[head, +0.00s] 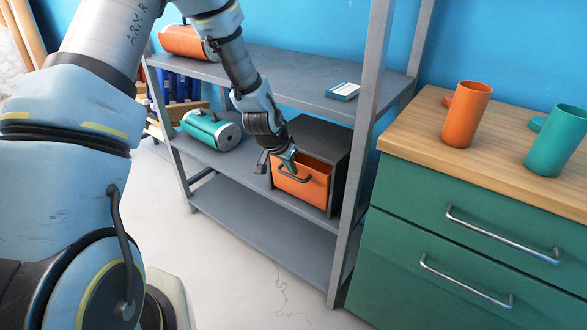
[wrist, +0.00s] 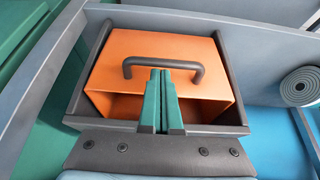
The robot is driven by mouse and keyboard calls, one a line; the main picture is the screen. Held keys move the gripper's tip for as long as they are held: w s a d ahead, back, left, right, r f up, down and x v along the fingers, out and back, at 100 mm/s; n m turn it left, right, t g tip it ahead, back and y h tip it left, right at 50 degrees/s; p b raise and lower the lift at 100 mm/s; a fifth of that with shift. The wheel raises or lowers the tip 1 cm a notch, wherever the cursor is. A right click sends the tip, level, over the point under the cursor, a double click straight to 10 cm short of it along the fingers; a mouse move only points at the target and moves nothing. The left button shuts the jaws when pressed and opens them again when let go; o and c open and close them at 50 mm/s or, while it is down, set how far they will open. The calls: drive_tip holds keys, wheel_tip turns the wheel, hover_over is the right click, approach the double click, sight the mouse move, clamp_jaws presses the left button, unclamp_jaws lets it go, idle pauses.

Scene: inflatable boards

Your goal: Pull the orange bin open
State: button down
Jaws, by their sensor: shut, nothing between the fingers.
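The orange bin (head: 312,188) sits in a dark grey housing (head: 327,136) on the middle shelf. Its front stands a little out from the housing, and some of its inside shows. A dark handle (head: 296,178) crosses its front. In the wrist view, the orange bin (wrist: 190,47) fills the middle, with the handle (wrist: 163,61) across it. My gripper (head: 290,162) is at the handle, with its green fingers together and empty. In the wrist view, the fingertips (wrist: 159,72) lie at the bar, inside the handle's loop. I cannot tell whether they touch it.
A grey shelf post (head: 362,150) stands close right of the bin. A teal canister (head: 212,130) lies left on the same shelf, and an orange canister (head: 185,42) is above. A green cabinet (head: 430,205) stands right. The floor (head: 240,280) in front is clear.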

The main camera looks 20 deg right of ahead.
drive_tip(key=shift+s+a+f+h+b, duration=0.35)
drive_tip(key=shift+a+f+h+b, duration=0.2)
drive_tip(key=shift+a+b, duration=0.2)
drive_tip(key=shift+s+a+f+b, duration=0.35)
drive_tip(key=shift+a+f, duration=0.1)
drive_tip(key=shift+a, duration=0.2)
drive_tip(key=shift+s+a+f+b, duration=0.3)
drive_tip(key=shift+s+a+f, duration=0.1)
drive_tip(key=shift+a, duration=0.2)
drive_tip(key=shift+s+a+f+b, duration=0.35)
drive_tip(key=shift+a+f, duration=0.1)
drive_tip(key=shift+a, duration=0.2)
